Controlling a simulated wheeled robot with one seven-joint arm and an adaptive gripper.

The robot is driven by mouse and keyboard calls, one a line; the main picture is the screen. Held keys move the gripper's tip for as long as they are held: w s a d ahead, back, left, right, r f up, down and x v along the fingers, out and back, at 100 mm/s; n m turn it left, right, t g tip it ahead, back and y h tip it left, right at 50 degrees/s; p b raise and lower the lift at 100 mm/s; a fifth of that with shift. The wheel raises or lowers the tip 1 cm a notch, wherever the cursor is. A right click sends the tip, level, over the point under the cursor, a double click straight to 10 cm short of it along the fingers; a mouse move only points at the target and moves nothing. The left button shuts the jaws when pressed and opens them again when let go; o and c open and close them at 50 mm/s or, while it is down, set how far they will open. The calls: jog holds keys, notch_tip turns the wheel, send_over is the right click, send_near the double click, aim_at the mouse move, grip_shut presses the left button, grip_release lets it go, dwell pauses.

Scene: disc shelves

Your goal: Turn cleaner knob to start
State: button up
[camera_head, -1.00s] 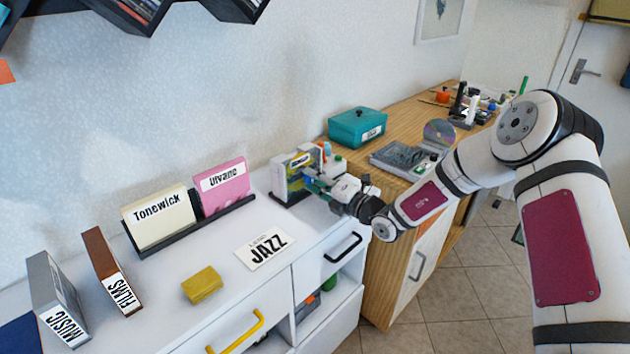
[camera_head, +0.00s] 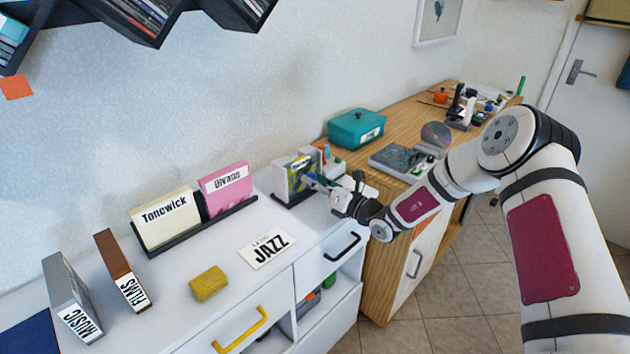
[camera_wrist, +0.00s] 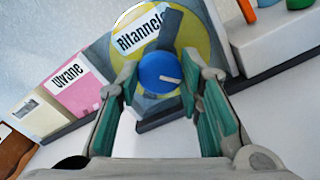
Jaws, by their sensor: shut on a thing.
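The cleaner's round blue knob (camera_wrist: 159,73) has a white mark pointing right in the wrist view. It sits in front of a dark bar and a yellow disc labelled "Ritannel" (camera_wrist: 140,38), on a dark-based unit. In the head view the cleaner (camera_head: 296,178) stands at the back right of the white cabinet, partly hidden by my gripper (camera_head: 322,186). My gripper (camera_wrist: 160,78) is shut on the knob, with one green-padded finger on each side of it.
Cream (camera_head: 165,222) and pink (camera_head: 228,188) sleeves stand in a rack left of the cleaner. A JAZZ card (camera_head: 266,248) and yellow block (camera_head: 208,284) lie on the cabinet. A white unit with coloured parts (camera_wrist: 270,38) is close at right. A teal box (camera_head: 356,128) stands behind.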

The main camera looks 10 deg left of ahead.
jog(key=n+p, duration=0.1)
jog(key=n, duration=0.2)
jog(key=shift+r+n, duration=0.1)
jog(key=shift+n, duration=0.3)
jog(key=n+p, duration=0.1)
jog(key=n, duration=0.2)
jog(key=shift+n+p, duration=0.3)
jog(key=shift+p, duration=0.1)
jog(key=n+p, duration=0.2)
jog(key=n, duration=0.2)
jog(key=shift+n, duration=0.3)
jog(key=n+p, duration=0.1)
jog(key=n, duration=0.2)
jog(key=shift+n+p, duration=0.3)
jog(key=n+p, duration=0.3)
jog(key=n, duration=0.3)
jog(key=n+p, duration=0.2)
jog(key=n, duration=0.3)
jog(key=shift+n, duration=0.4)
jog(key=o, duration=1.2)
jog(key=shift+c, duration=0.2)
